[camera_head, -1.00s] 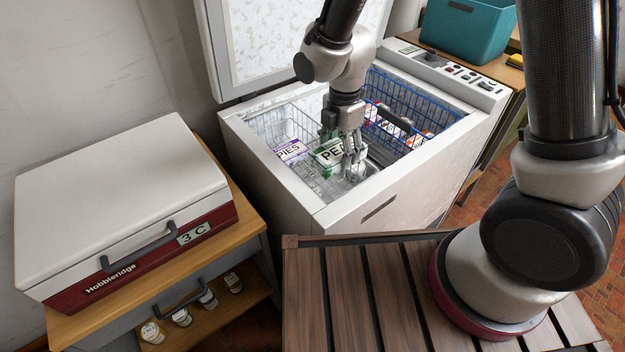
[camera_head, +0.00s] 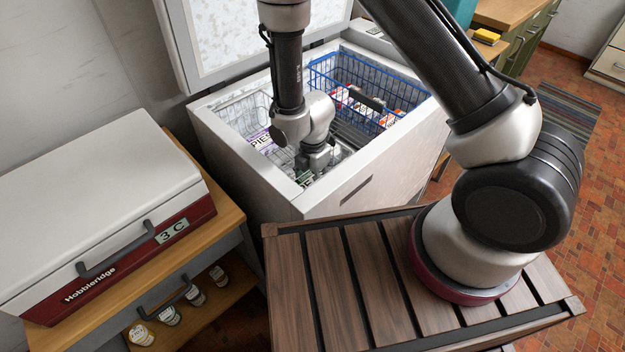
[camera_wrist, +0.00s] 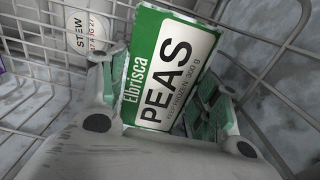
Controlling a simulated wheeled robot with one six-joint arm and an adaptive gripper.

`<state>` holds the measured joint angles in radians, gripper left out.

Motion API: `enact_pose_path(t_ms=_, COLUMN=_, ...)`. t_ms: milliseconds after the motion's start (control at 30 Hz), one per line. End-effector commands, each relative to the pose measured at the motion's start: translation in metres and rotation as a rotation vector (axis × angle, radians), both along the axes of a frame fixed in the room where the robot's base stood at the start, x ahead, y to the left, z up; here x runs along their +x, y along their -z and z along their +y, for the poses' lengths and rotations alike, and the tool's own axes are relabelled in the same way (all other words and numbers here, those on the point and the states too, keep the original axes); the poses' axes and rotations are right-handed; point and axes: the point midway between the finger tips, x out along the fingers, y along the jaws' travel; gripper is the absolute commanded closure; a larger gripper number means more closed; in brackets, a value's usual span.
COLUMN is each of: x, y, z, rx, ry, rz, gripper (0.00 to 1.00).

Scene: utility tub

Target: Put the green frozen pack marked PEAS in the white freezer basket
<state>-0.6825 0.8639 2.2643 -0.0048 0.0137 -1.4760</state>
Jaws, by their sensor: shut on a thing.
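The green and white pack marked PEAS (camera_wrist: 167,70) fills the middle of the wrist view, tilted between my two fingers. My gripper (camera_wrist: 165,120) is shut on it. In the head view my gripper (camera_head: 308,172) reaches down into the left part of the open freezer, and the arm hides most of the pack there. The white wire freezer basket (camera_head: 243,108) lines that left part. In the wrist view its white wires (camera_wrist: 45,48) run behind and beside the pack. I cannot tell whether the pack touches the basket floor.
A purple and white PIES pack (camera_head: 262,141) lies in the white basket. A tub marked STEW (camera_wrist: 86,32) shows behind the peas. A blue wire basket (camera_head: 375,85) with several packs is at the freezer's right. The freezer's front rim (camera_head: 335,180) is close to my gripper.

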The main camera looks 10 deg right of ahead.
Motion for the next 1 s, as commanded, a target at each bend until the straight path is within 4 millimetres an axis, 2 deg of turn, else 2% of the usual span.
enact_pose_path(t_ms=300, x=0.000, y=0.002, z=0.000, rx=0.000, ry=0.000, rz=0.000, gripper=0.72)
enact_pose_path(t_ms=333, x=0.000, y=0.002, z=0.000, rx=0.000, ry=0.000, rz=0.000, gripper=0.34)
enact_pose_path(t_ms=367, x=0.000, y=0.002, z=0.000, rx=0.000, ry=0.000, rz=0.000, gripper=0.29)
enact_pose_path(t_ms=767, x=0.001, y=-0.003, z=0.001, rx=0.001, ry=0.000, rz=-0.002, gripper=0.29)
enact_pose_path(t_ms=867, x=0.001, y=-0.017, z=0.001, rx=0.002, ry=-0.001, rz=-0.003, gripper=0.29)
enact_pose_path(t_ms=1000, x=0.002, y=-0.048, z=0.001, rx=0.005, ry=-0.001, rz=-0.005, gripper=0.29)
